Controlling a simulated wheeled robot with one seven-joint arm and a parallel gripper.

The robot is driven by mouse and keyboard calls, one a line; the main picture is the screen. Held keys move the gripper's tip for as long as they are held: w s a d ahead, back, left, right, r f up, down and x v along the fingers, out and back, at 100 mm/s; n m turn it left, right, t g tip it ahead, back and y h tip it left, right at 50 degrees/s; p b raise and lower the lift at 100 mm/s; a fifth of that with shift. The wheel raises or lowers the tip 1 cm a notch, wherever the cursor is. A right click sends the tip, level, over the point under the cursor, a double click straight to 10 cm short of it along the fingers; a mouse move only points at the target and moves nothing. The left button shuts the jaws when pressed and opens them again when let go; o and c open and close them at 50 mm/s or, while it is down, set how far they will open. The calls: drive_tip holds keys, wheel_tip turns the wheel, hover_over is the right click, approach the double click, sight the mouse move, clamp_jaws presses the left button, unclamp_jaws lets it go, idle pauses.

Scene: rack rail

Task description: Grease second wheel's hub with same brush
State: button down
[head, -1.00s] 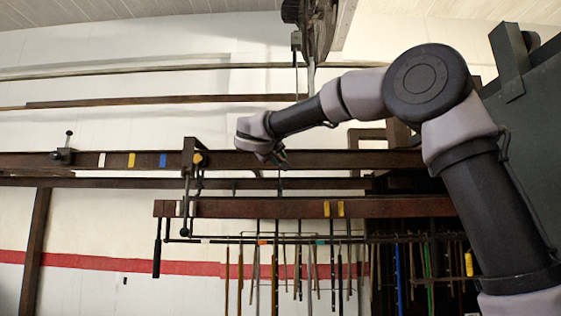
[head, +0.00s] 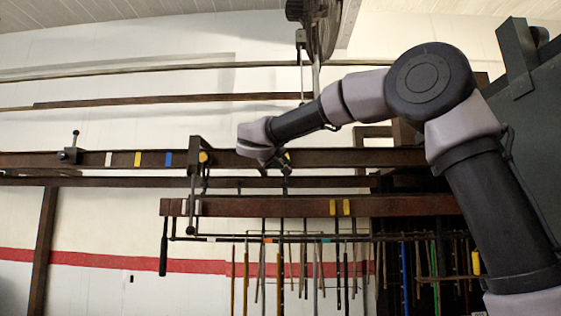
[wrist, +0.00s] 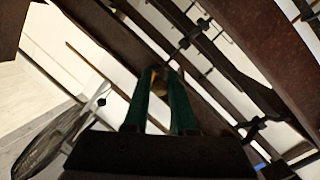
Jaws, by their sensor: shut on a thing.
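My gripper (head: 286,162) is in front of the dark upper rail (head: 330,158), right of the bracket with the yellow knob. In the wrist view its green fingers (wrist: 160,74) are closed around a small tan, wood-coloured piece (wrist: 158,84), apparently the brush. The bristles cannot be made out. A large dark wheel (head: 322,34) hangs at the top of the head view, well above my gripper. A round wheel-like disc (wrist: 48,142) shows at lower left in the wrist view, apart from the fingers. No greased hub can be made out.
The bracket (head: 195,170) with a yellow knob and hanging handles stands left of my gripper. A lower beam (head: 270,207) carries several hanging rods and tools. A small clamp (head: 69,154) sits on the rail at far left. A dark green panel (head: 530,130) is at the right.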

drive_tip(key=shift+d, duration=0.2)
drive_tip(key=shift+d+r, duration=0.45)
drive_tip(key=shift+d, duration=0.15)
drive_tip(key=s, duration=0.8)
drive_tip(key=shift+a, duration=0.15)
idle(0.3)
idle(0.5)
